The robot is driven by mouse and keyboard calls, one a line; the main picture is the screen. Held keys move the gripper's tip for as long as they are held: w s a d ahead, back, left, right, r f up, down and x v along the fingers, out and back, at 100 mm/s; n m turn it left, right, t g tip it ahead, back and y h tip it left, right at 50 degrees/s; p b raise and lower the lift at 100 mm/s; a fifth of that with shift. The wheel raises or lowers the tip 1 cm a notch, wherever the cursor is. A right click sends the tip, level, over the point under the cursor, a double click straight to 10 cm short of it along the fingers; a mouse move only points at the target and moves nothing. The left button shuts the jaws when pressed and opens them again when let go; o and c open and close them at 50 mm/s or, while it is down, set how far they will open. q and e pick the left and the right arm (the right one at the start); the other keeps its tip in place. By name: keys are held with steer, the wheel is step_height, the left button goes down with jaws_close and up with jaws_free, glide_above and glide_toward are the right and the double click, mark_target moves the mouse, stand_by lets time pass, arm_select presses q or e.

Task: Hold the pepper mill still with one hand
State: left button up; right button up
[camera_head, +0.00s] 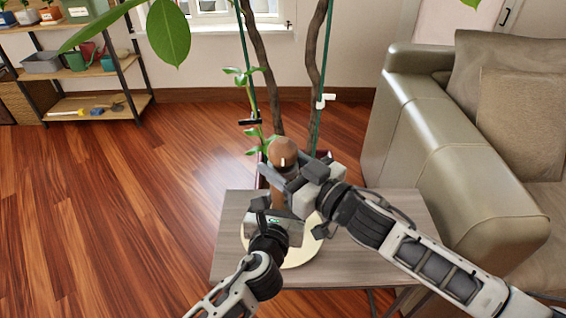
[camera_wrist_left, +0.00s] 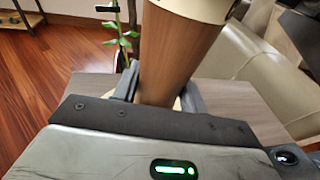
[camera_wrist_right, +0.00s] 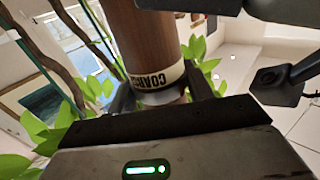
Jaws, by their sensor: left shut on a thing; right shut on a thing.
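The pepper mill is brown wood with a round top knob (camera_head: 283,152) and stands about upright over a round cream board (camera_head: 304,256). My left gripper (camera_head: 276,212) is shut on the lower part of its body (camera_wrist_left: 180,45). My right gripper (camera_head: 287,175) is shut on the mill higher up, just below the knob. The right wrist view shows a pale ring with lettering (camera_wrist_right: 155,77) on the mill between the right fingers. The mill's middle and foot are largely hidden by the grippers in the head view.
The board lies on a small grey wood table (camera_head: 395,215). A potted plant with tall stems (camera_head: 318,60) rises behind it. A beige leather sofa (camera_head: 430,180) stands at right, a shelf (camera_head: 95,103) at back left. Open wooden floor (camera_head: 110,210) lies left.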

arm_select(q)
steer(key=shift+s+f, duration=0.15)
steer(key=shift+f, duration=0.3)
arm_select(e)
steer(key=shift+n+g, duration=0.3)
steer(key=n+g+y, duration=0.2)
steer(key=n+g, duration=0.1)
steer(key=g, duration=0.1)
steer(key=n+g+y, duration=0.2)
steer(key=n+g, duration=0.1)
steer(key=g, duration=0.1)
steer(key=shift+w+y, duration=0.15)
steer(key=shift+y, duration=0.25)
steer(key=n+g, duration=0.2)
steer(key=g, duration=0.2)
steer(key=n+g, duration=0.3)
steer(key=g, duration=0.1)
steer(key=shift+n+g, duration=0.3)
steer(key=shift+g, duration=0.3)
steer(key=o, duration=1)
steer(key=shift+c, duration=0.2)
steer(key=v, duration=1.2)
steer(key=shift+s+r, duration=0.15)
steer(key=shift+s, duration=0.1)
arm_select(q)
steer(key=shift+r, duration=0.15)
arm_select(e)
steer(key=shift+r, duration=0.15)
